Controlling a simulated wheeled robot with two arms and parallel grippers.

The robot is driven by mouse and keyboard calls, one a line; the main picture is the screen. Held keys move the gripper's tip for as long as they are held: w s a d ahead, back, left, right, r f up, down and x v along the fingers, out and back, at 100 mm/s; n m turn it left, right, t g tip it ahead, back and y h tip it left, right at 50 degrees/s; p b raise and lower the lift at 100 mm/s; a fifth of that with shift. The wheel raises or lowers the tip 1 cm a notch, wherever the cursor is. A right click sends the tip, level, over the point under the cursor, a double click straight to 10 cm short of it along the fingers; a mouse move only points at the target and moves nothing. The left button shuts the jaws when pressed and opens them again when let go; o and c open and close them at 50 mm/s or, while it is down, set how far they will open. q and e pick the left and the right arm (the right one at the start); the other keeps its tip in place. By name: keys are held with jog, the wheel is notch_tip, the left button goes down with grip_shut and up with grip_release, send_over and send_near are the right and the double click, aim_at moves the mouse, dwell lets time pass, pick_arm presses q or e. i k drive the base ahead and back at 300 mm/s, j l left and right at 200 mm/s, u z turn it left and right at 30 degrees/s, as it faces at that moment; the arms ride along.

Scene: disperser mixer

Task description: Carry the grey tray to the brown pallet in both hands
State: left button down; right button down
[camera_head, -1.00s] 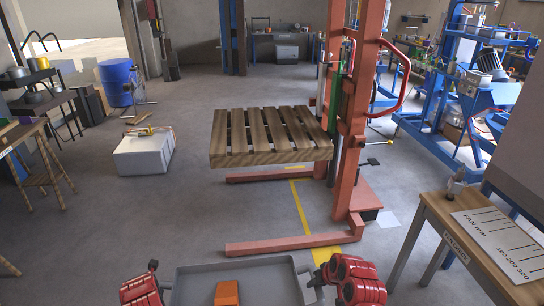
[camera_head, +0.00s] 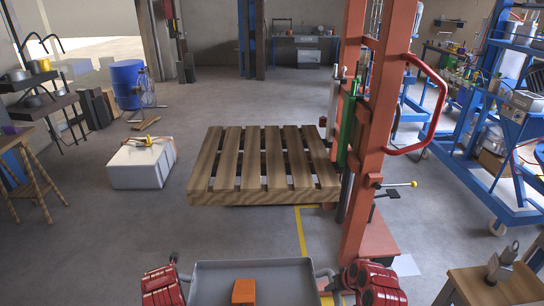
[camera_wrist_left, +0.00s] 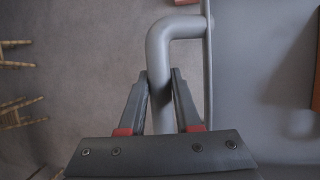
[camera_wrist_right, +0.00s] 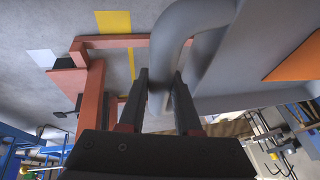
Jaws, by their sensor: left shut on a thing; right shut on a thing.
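The grey tray (camera_head: 290,273) is at the bottom of the head view, with an orange block (camera_head: 243,292) in it. My left gripper (camera_head: 175,268) is at the tray's left side; the left wrist view shows its fingers shut on the grey tube handle (camera_wrist_left: 160,70). My right gripper (camera_head: 333,280) is at the tray's right side; the right wrist view shows its fingers shut on the other handle (camera_wrist_right: 165,60). The brown pallet (camera_head: 265,195) is ahead of the tray, raised on the orange lift. Its slatted top is bare.
The orange lift's mast (camera_head: 373,140) stands at the pallet's right, with a red bar handle (camera_head: 432,110). A white box (camera_head: 140,165) is on the floor at left. A wooden table (camera_head: 505,290) is at lower right. Open floor lies left of the pallet.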

aim_at(257, 162)
jog(key=i+l, duration=0.95)
jog(key=i, duration=0.15)
